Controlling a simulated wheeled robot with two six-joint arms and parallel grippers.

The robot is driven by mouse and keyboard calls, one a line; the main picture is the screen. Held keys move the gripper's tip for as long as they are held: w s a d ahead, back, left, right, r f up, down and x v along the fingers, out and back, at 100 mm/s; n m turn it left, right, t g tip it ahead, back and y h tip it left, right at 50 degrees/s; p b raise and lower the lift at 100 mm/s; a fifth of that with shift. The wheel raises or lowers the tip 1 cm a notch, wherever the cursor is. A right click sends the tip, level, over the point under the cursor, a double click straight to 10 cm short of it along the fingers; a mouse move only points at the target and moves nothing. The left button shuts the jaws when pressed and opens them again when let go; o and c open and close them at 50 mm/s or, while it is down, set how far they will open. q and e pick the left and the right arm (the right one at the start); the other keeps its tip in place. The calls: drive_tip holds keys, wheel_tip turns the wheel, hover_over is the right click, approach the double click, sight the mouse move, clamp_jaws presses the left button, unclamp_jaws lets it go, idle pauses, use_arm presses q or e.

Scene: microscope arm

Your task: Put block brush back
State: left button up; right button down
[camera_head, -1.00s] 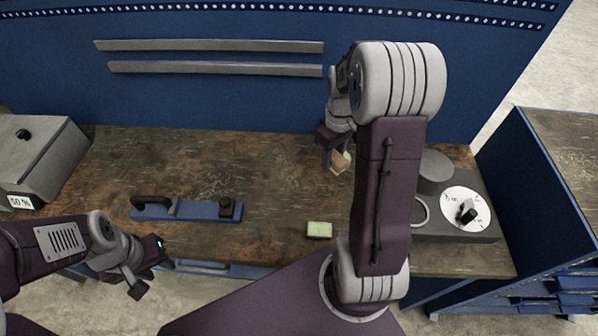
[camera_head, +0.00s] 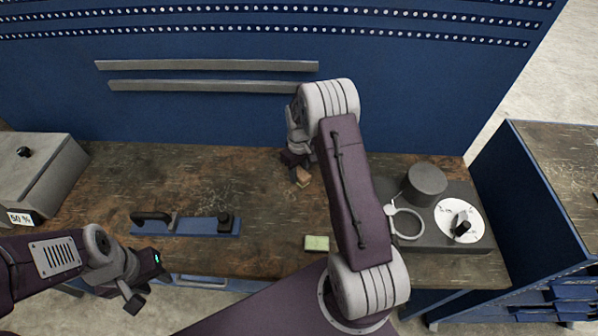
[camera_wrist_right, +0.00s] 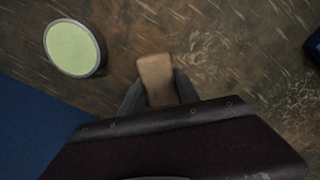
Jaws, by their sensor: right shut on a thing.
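The block brush (camera_head: 301,177) is a small tan block at the back middle of the workbench in the head view. My right gripper (camera_head: 298,168) is shut on it from behind and above. In the right wrist view the block (camera_wrist_right: 155,77) sits between the two dark fingers of the gripper (camera_wrist_right: 158,92), with its front end sticking out. Whether it touches the bench is unclear. My left gripper (camera_head: 146,281) hangs at the front left edge, apart from the block; its finger gap is not clear.
A blue plane-like tool (camera_head: 186,227) with black handles lies left. A grey dial device (camera_head: 440,239) with a ring stands right, a grey box (camera_head: 40,175) far left. A round green-topped thing (camera_wrist_right: 72,48) shows in the wrist view.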

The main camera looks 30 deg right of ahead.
sight(299, 171)
drive_tip(key=shift+f, duration=0.15)
drive_tip(key=shift+f, duration=0.1)
drive_tip(key=c, duration=0.9)
unclamp_jaws()
wheel_tip(299, 171, up, 12)
drive_tip(key=s+a+m, duration=0.1)
drive_tip(key=s+a, duration=0.4)
drive_tip(key=s, duration=0.4)
drive_tip(key=s+a+f+m+t, duration=0.1)
drive_tip(key=s+a, duration=0.4)
drive_tip(key=s, duration=0.5)
drive_tip(key=shift+a+f+m+b, duration=0.2)
drive_tip(key=shift+a+m+b, duration=0.2)
